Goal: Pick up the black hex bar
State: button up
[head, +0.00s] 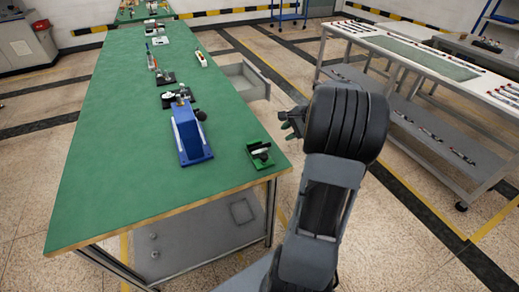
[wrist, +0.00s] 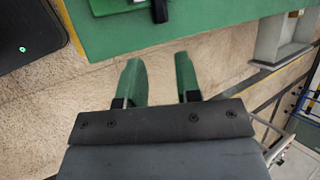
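A small black bar (head: 261,152) appears to lie on a green block (head: 255,164) near the right front corner of the green table; at this size I cannot confirm that it is hexagonal. In the wrist view, a black piece (wrist: 159,11) at the top edge is likely the same bar, cut off by the frame. My gripper (wrist: 160,82) is open, with two green fingers apart and nothing between them. In the head view my gripper (head: 291,122) is past the table's right edge, to the right of the block, partly hidden by my arm.
The green table (head: 105,160) has a wide clear left side. A blue device (head: 190,135) with a black knob stands behind the block. Several small fixtures lie farther back. An open grey drawer (head: 246,82) juts from the table's right side. A white workbench (head: 425,62) stands right.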

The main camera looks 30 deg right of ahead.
aim_at(272, 149)
jog(key=x, duration=0.9)
jog(key=shift+w+a+f, duration=0.1)
jog(key=shift+w+f, duration=0.15)
jog(key=shift+w, duration=0.1)
grip_shut()
